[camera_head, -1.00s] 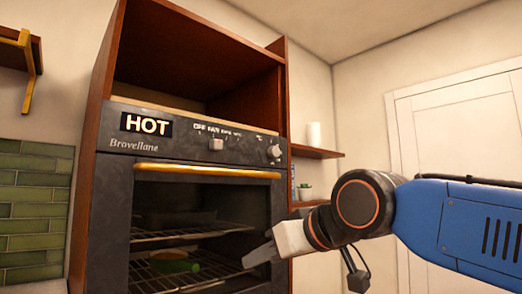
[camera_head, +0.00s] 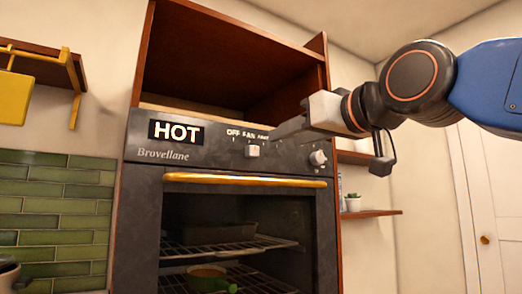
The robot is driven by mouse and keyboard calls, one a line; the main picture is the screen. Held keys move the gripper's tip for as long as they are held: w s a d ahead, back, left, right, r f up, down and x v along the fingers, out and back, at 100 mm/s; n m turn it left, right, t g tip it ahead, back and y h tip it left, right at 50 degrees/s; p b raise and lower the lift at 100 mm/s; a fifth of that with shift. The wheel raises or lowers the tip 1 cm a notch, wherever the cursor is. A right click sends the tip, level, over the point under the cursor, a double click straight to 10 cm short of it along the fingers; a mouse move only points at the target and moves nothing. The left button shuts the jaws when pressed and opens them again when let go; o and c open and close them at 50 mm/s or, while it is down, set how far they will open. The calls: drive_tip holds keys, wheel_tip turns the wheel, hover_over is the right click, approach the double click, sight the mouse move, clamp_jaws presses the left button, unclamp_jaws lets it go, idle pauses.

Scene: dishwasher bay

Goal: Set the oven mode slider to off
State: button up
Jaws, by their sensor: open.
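The oven (camera_head: 140,215) stands in a brown wooden cabinet, and its display (camera_head: 176,132) reads "HOT". The mode slider (camera_head: 253,151) is a small pale knob on the control panel, below labels (camera_head: 243,134) of which "OFF" and "FAN" can be read. The knob sits right of the "OFF" label, roughly under "FAN" or just past it. My gripper (camera_head: 277,131) is open and empty, pointing left in front of the panel, just above and right of the slider knob. It hides the labels on the right. I cannot tell whether it touches the panel.
A round knob (camera_head: 318,158) is right of the slider, below my gripper. A gold door handle (camera_head: 245,180) runs under the panel. Inside the oven are racks and a green pot (camera_head: 207,278). A small shelf (camera_head: 370,213) with a plant is at the right.

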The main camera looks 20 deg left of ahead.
sight(255, 149)
drive_tip(key=x, duration=1.4)
drive_tip(key=shift+c, duration=0.7)
clamp_jaws()
